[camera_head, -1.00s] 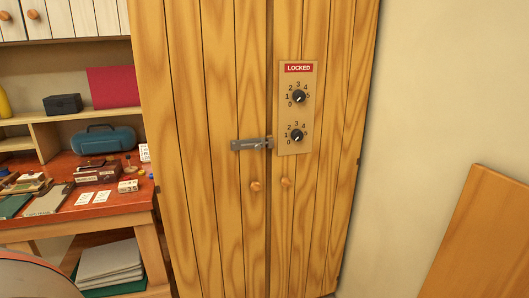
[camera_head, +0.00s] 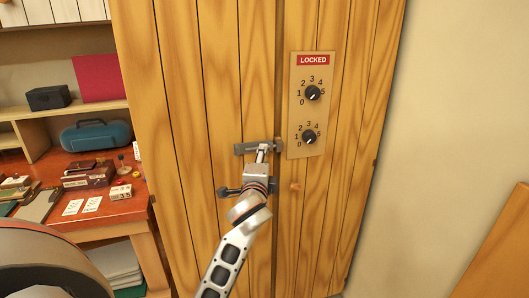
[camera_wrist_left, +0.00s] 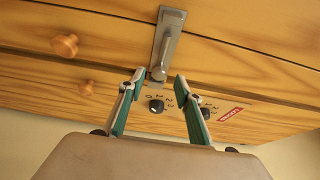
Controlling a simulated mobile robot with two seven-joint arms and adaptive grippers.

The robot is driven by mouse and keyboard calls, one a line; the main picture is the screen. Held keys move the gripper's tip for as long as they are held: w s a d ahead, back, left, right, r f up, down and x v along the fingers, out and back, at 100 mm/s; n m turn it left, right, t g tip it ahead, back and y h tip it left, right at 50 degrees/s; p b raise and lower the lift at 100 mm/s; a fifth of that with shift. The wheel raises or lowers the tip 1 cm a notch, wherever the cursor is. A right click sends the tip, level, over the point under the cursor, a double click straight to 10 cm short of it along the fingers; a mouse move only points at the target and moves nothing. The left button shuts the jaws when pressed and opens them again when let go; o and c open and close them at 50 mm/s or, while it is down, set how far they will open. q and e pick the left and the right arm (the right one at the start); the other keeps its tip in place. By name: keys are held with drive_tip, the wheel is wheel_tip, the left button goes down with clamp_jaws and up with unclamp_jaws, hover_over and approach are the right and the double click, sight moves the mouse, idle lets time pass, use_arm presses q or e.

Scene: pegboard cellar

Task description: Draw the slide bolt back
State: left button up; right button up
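The grey slide bolt (camera_head: 243,149) is mounted crosswise on the wooden cabinet doors (camera_head: 180,120), its right end reaching the gap between them. In the left wrist view the bolt (camera_wrist_left: 166,40) runs lengthwise, with a small rounded knob (camera_wrist_left: 158,73) at its lower end. My left gripper (camera_head: 262,153) is in front of the bolt and hides part of it. In the left wrist view its two fingers (camera_wrist_left: 160,76) are apart, one on each side of the knob, with nothing held. I cannot tell whether they touch it. My right gripper is not in view.
A dial plate (camera_head: 295,120) with a red LOCKED sign (camera_head: 313,60) and two black dials is right of the bolt. A round door knob (camera_head: 295,186) sits below it. A cluttered workbench (camera_head: 110,208) stands left. A wooden board (camera_head: 500,250) is at lower right.

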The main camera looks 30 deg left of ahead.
use_arm(q)
drive_tip(key=shift+x, duration=2.35)
drive_tip(key=shift+f, duration=0.1)
clamp_jaws()
